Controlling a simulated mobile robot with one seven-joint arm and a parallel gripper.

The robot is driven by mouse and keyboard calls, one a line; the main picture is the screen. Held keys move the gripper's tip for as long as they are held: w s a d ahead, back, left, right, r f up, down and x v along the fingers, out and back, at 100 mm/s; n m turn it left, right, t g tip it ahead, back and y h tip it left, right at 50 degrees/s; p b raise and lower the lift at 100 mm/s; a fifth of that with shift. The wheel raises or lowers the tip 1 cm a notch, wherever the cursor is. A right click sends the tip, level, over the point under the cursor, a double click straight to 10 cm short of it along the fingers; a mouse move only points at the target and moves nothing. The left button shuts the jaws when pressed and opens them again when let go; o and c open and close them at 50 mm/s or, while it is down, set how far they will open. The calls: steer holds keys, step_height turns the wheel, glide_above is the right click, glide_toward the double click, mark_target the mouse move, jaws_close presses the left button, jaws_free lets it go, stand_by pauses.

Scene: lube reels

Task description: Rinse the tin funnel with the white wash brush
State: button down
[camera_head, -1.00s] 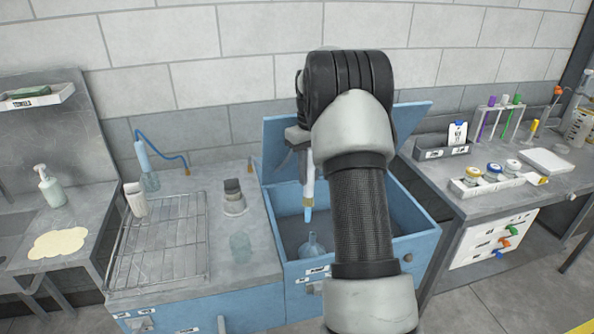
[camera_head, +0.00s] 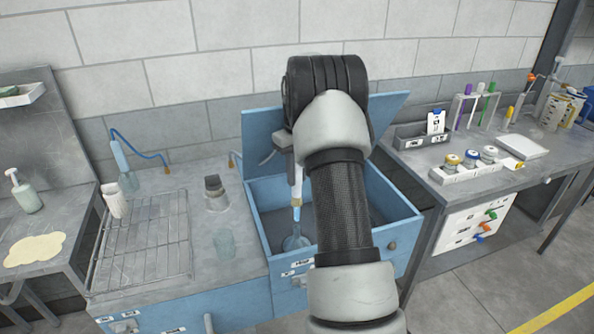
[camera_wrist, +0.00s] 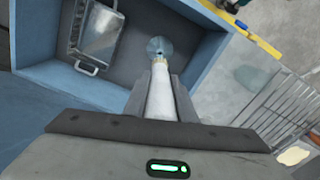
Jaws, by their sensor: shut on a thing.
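My gripper (camera_wrist: 160,88) is shut on the white wash brush (camera_wrist: 160,95), which also shows in the head view (camera_head: 296,180). The brush hangs upright with its blue tip pointing down into the blue basin. My arm hides part of the basin and most of my gripper in the head view.
The blue basin (camera_head: 385,250) has raised walls and an upright lid at the back. The wrist view shows a metal tray with handles (camera_wrist: 100,36) inside it.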

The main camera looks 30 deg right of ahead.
steer(key=shift+f+b, duration=1.6)
steer(key=shift+f, duration=1.8)
steer(key=shift+r+p, duration=2.5)
steer(key=shift+r, duration=1.05)
